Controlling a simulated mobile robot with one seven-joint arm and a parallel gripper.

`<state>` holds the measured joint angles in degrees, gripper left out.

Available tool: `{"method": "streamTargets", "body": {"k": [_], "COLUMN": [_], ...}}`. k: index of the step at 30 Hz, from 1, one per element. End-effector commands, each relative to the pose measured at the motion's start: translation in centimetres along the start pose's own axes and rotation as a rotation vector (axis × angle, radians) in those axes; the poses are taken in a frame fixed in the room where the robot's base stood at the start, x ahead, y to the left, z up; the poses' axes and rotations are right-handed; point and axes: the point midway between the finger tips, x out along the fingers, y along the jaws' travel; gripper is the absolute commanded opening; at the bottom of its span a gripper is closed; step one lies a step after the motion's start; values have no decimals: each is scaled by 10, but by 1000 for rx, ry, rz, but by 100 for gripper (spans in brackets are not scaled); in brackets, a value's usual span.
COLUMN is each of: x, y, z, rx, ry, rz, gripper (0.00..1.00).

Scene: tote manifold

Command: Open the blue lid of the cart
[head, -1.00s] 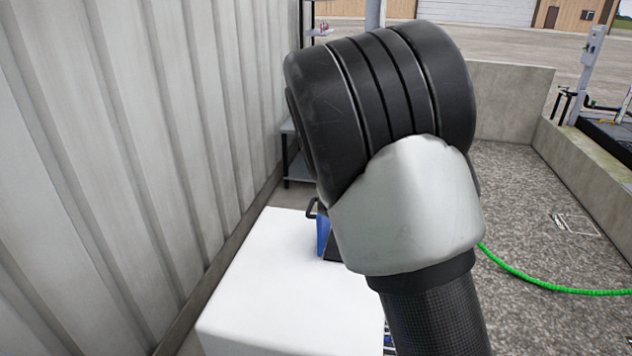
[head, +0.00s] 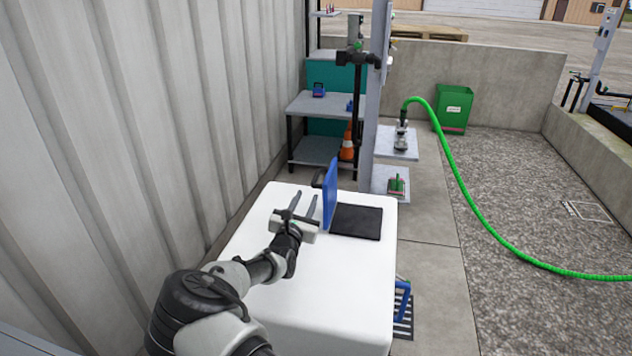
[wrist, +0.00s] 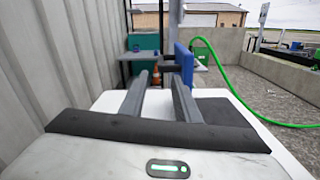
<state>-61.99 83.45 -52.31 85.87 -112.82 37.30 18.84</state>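The white cart (head: 300,315) stands in front of me, beside the corrugated wall. Its blue lid (head: 330,196) stands upright on edge, at the left side of a dark square opening (head: 357,221) in the cart top. A dark handle (head: 318,179) sticks out to the left from the lid's far part. My gripper (head: 306,195) is above the cart top, just left of the lid, fingers apart and pointing away from me. In the wrist view, my gripper (wrist: 160,75) holds nothing between its fingers, and the lid (wrist: 183,62) shows edge-on beyond the right finger.
The corrugated wall (head: 110,120) runs close along the left. Grey shelves (head: 325,107) and a post with small platforms (head: 378,100) stand behind the cart. A green hose (head: 470,215) lies to the right, near a green bin (head: 453,108).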

Motion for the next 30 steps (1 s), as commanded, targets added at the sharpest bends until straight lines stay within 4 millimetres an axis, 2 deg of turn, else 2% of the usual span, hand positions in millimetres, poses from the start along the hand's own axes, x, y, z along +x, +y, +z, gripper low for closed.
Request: {"method": "streamTargets", "body": {"k": [6,15,21,30], "x": [50,110,128,132], "y": [-2,-2,-2,-1], "z": [-3,-3,-1,0], "rx": [1,5,3,1], "ry": [-2,-1,-1,0], "rz": [0,-2,-2,-1], "gripper": [29,29,29,29]}}
